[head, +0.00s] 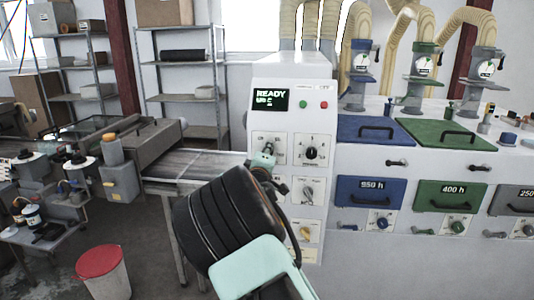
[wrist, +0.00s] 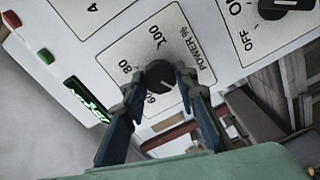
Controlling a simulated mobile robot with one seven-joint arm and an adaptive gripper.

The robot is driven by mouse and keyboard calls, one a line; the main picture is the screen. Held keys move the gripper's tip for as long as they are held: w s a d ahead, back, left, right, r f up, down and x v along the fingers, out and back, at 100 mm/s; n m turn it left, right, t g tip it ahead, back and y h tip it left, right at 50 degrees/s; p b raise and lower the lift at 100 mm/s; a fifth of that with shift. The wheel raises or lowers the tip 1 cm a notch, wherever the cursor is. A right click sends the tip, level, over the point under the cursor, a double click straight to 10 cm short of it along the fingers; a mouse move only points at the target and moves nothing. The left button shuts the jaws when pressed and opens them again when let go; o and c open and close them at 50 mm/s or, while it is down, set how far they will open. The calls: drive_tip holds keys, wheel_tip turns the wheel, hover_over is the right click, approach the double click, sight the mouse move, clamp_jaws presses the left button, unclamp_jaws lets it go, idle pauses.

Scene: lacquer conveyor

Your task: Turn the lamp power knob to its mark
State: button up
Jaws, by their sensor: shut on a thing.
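The lamp power knob (wrist: 158,74) is a round black knob on a white plate lettered POWER %, with 60, 80 and 100 around it in the wrist view. My gripper (wrist: 158,88) is shut on it, one dark finger on either side. The knob's pointer and any target mark cannot be made out clearly. In the head view my gripper (head: 263,163) is at the upper left dial of the white control panel (head: 320,85), and it and my arm hide the knob there.
A display reading READY (head: 270,99) and red and green buttons are above the dials. Beside my gripper are a black knob (head: 311,153), a grey knob (head: 308,192) and a yellow knob (head: 305,233). A conveyor (head: 190,161) runs to the left.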

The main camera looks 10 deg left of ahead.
drive_tip(key=shift+n, duration=0.3)
drive_tip(key=o, duration=1.2)
drive_tip(key=shift+c, duration=0.2)
drive_tip(key=s, duration=1.2)
drive_tip(key=shift+r, duration=0.15)
drive_tip(key=shift+a, duration=0.1)
